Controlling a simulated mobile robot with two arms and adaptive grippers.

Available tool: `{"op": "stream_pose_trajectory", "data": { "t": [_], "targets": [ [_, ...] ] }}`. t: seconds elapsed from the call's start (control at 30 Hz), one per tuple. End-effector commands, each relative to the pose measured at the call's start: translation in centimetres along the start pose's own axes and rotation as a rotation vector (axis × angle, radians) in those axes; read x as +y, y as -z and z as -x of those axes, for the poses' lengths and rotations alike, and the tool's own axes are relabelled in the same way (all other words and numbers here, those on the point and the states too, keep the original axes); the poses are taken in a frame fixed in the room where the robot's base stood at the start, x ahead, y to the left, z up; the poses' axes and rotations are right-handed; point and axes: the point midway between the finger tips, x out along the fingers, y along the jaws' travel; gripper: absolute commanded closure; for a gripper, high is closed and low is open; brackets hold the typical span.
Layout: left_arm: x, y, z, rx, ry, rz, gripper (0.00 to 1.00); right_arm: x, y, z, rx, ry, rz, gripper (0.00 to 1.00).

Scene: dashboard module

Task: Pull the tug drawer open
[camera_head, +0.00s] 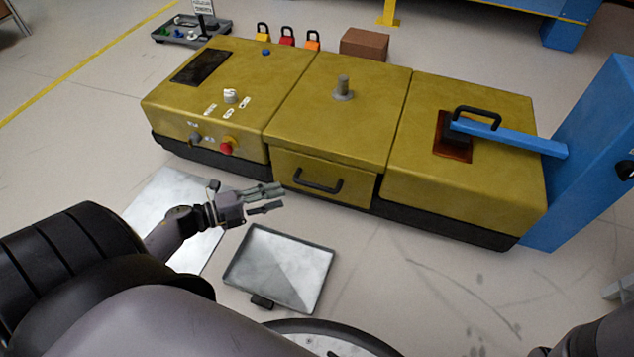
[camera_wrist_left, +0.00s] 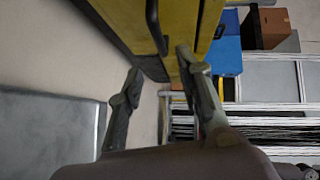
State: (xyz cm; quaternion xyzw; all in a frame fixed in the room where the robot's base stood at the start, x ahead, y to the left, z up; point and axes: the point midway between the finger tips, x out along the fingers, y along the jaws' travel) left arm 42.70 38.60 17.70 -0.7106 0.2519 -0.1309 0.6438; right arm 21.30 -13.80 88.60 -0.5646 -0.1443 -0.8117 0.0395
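The drawer (camera_head: 354,186) is the mustard-yellow front panel low in the middle of the yellow dashboard module (camera_head: 310,140). It looks closed, with no clear gap showing. Its black bar handle (camera_head: 318,184) runs across the front and also shows at the top of the left wrist view (camera_wrist_left: 153,22). My left gripper (camera_head: 282,199) is to the left of the handle and apart from it. In the left wrist view its two fingers (camera_wrist_left: 160,62) are spread with nothing between them. My right gripper is not seen; only a dark arm part shows at the lower right.
A grey tray (camera_head: 280,267) lies on the floor in front of the drawer. A pale metal sheet (camera_head: 155,205) lies left of it. A blue lever (camera_head: 510,137) and blue post (camera_head: 585,150) stand right. Padlocks (camera_head: 287,36) and a brown box (camera_head: 364,44) are behind.

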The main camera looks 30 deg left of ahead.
Motion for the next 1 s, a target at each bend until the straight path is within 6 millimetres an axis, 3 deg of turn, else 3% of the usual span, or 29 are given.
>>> {"op": "stream_pose_trajectory", "data": {
  "t": [0.3, 0.5, 0.7, 1.0],
  "targets": [
    [0.4, 0.0, -7.2, 0.002, 0.005, -0.001, 0.67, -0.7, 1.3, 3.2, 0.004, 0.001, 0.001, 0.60],
    [0.3, 0.0, -10.6, 0.001, 0.004, 0.000, 0.67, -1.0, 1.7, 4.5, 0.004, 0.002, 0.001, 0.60],
    [0.1, 0.0, -12.0, 0.000, 0.002, 0.002, 0.67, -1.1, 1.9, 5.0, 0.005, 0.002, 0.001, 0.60],
    [0.0, 0.0, -12.2, -0.001, 0.001, 0.003, 0.67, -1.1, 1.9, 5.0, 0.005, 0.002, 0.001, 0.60]
  ]
}}
